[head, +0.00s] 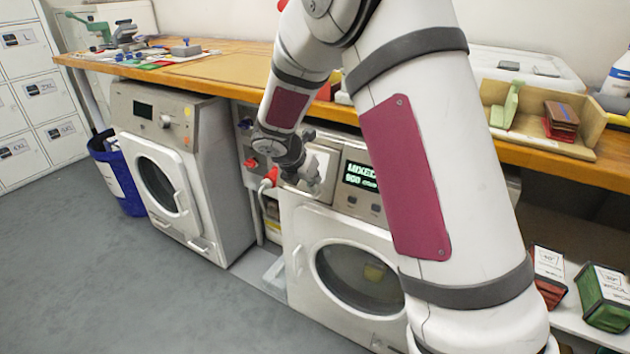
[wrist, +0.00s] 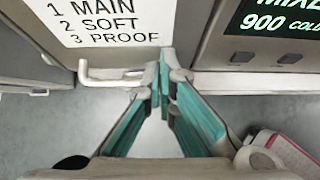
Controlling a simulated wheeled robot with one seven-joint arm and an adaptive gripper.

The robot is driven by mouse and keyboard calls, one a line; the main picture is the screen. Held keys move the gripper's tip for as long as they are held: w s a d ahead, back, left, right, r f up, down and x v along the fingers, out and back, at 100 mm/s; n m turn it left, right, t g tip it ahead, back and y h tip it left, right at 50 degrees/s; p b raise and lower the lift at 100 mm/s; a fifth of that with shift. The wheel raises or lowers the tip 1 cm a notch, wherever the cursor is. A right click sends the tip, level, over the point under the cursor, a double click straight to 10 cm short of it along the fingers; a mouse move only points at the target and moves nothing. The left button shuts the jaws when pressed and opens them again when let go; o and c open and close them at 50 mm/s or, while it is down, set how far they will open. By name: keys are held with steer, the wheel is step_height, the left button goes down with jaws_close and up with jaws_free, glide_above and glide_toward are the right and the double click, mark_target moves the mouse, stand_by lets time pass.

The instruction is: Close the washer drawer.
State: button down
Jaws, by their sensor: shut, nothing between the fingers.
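The washer drawer (wrist: 112,48) has a pale front with a label reading 1 MAIN, 2 SOFT, 3 PROOF. A white bar handle (wrist: 118,74) runs along its lower edge. In the head view the drawer front (head: 321,157) shows partly behind my gripper, left of the washer's display. My gripper (wrist: 165,70) is shut and empty, its teal-padded fingers meeting at the right end of the handle. Whether the tips touch the drawer is unclear. In the head view my gripper (head: 315,183) is at the washer's upper panel. How far the drawer stands out cannot be told.
The washer (head: 300,215) has a round door below. A second machine (head: 215,150) stands to its left, with a blue bin (head: 128,195) beyond. A wooden worktop (head: 235,78) runs above. My arm hides part of the washer's right side. The floor in front is clear.

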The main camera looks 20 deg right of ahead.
steer(key=s+a+f+p+v, duration=0.1)
steer(key=p+v, duration=0.3)
steer(key=v, duration=0.8)
steer(key=s+d+r+m+g, duration=0.1)
steer(key=s+d+r+m, duration=0.1)
steer(key=s+r+m, duration=0.55)
steer(key=s+d+r+m+g, duration=0.1)
steer(key=s+d+r+m, duration=0.3)
steer(key=s, duration=0.7)
steer(key=s+a+f+m+g+y, duration=0.1)
steer(key=s+a+m+y, duration=0.25)
steer(key=s+m, duration=0.6)
steer(key=s+a+m+y, duration=0.2)
steer(key=s+a+m, duration=0.2)
steer(key=s, duration=1)
step_height(320, 180, up, 21)
steer(key=t+p, duration=0.3)
steer(key=p, duration=1.7)
steer(key=shift+w+r, duration=0.15)
steer(key=shift+r, duration=0.1)
